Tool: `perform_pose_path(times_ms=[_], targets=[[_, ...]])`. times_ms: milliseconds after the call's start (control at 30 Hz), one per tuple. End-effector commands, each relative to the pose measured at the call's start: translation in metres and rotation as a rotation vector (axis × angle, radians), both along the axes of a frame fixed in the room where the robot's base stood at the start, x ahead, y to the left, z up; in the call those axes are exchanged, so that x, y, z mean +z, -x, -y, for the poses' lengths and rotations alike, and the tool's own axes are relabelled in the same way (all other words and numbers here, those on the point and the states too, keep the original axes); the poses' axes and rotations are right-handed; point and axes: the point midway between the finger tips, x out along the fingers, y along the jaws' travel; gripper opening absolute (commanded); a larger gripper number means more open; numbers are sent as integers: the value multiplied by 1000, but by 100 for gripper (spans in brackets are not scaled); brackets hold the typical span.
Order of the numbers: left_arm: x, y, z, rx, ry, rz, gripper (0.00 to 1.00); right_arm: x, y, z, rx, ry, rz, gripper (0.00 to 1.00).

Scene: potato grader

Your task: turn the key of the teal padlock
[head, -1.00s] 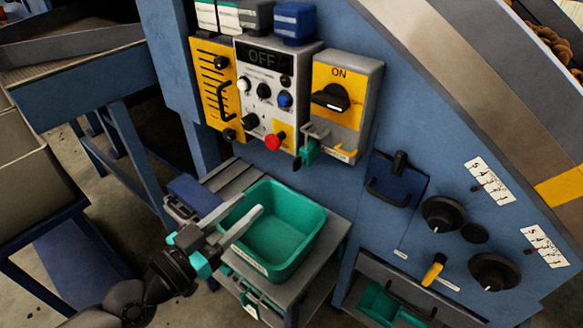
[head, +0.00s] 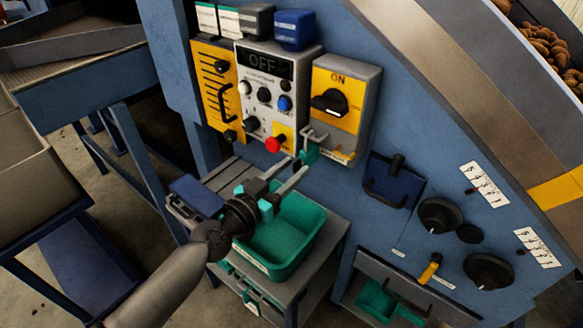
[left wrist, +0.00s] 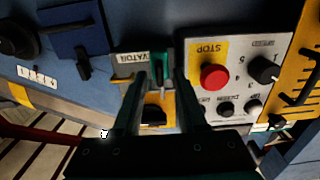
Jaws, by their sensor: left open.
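The teal padlock (head: 309,154) hangs from the hasp under the yellow ON switch panel (head: 338,92). In the left wrist view a teal part of the padlock (left wrist: 164,56) shows near the fingertips, roughly between the two fingers. My left gripper (head: 295,166) is open, with its fingertips just below and left of the padlock in the head view; the left wrist view shows it too (left wrist: 161,78). I cannot tell whether a finger touches the padlock. The key is not clearly made out; the fingers partly hide that area. My right gripper is not in view.
A red stop button (head: 275,144) sits on the control box just left of the padlock. A green bin (head: 300,250) stands on a small table below my left gripper. A blue panel with a handle (head: 393,181) and black knobs (head: 440,215) are to the right.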

Motion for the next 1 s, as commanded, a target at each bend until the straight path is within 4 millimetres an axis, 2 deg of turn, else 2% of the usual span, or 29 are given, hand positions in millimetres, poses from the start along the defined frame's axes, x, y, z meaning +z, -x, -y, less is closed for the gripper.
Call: perform_pose_path(times_ms=[333,700,1000], targets=[[0,-3,2,-1,0,0,41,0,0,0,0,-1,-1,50],[0,-3,2,0,0,0,0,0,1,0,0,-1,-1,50],[0,-3,2,0,0,0,0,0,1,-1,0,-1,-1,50]])
